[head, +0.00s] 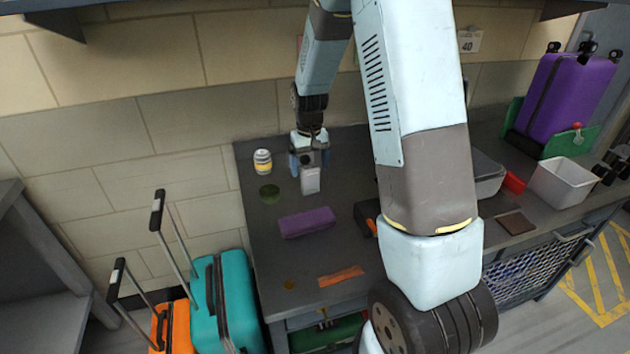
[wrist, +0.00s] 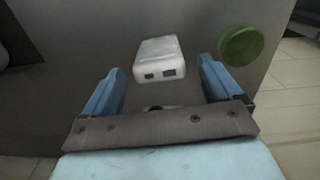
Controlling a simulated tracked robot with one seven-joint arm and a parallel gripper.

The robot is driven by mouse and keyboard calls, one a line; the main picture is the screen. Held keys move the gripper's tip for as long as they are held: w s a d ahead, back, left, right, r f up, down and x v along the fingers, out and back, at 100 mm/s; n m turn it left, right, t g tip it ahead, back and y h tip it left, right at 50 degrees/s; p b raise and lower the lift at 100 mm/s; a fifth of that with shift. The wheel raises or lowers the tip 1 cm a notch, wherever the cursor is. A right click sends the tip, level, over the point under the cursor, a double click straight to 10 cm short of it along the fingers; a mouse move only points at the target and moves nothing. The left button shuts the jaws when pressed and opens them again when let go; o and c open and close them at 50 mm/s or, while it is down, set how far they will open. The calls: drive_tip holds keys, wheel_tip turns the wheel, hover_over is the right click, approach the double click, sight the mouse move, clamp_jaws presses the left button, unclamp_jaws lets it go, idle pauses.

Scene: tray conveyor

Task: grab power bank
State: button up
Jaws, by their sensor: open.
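The power bank (wrist: 158,58) is a white block with two dark ports on its near end. In the wrist view it lies just beyond the fingertips, roughly in line with the gap between them. In the head view the power bank (head: 310,181) shows on the dark counter directly below my gripper (head: 309,163). My gripper (wrist: 160,88) is open, with its blue fingers apart and nothing between them. Whether the fingertips reach down beside the power bank cannot be told.
A green round object (wrist: 240,44) lies right of the power bank in the wrist view. On the counter (head: 262,235) are a yellow-and-white can (head: 262,162), a purple case (head: 307,222) and an orange strip (head: 341,276). My arm hides part of the counter's right side.

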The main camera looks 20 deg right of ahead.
sight(310, 181)
drive_tip(key=shift+f, duration=3.35)
drive_tip(key=shift+c, duration=0.4)
drive_tip(key=c, duration=1.1)
drive_tip(key=shift+r, duration=0.2)
